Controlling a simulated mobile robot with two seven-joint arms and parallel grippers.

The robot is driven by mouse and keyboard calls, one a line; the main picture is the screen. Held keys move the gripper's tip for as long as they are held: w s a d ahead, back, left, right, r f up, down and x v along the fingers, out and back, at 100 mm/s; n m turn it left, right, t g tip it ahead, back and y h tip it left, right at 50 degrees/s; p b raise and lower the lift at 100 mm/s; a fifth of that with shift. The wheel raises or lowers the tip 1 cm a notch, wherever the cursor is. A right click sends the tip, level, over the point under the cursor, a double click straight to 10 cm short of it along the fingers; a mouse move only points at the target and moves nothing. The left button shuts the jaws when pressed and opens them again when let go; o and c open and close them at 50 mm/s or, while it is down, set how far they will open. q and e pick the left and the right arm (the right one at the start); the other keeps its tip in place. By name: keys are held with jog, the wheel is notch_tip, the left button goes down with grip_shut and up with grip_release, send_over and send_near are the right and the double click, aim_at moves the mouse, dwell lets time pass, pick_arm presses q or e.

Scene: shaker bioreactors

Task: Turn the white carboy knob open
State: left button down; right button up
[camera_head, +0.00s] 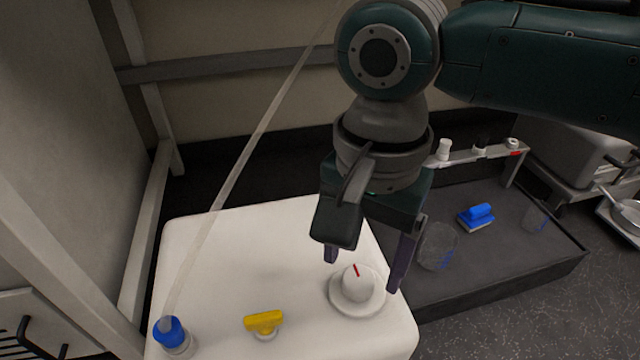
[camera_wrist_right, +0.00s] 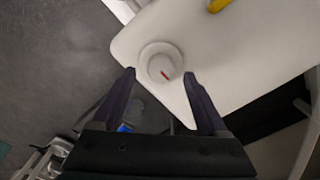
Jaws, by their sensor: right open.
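The white carboy knob (camera_head: 357,283) sits on a round white base on top of the white carboy (camera_head: 230,250). A red mark shows on the knob's top. My right gripper (camera_head: 362,268) points down over the knob, its fingers open on either side of it and apart from it. In the right wrist view the knob (camera_wrist_right: 161,66) lies just beyond and between the two open fingertips (camera_wrist_right: 159,74). Nothing is held. My left gripper is in neither view.
A yellow valve handle (camera_head: 264,321) and a blue cap (camera_head: 169,330) with a clear tube are on the carboy's top. A dark tray (camera_head: 500,274) to the right holds a clear beaker (camera_head: 438,247) and a blue item (camera_head: 477,217). A grey wall panel stands at left.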

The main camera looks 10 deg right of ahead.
aim_at(359, 282)
jog(key=shift+f+b, duration=0.65)
jog(key=shift+f, duration=0.65)
jog(key=shift+r, duration=0.1)
grip_shut()
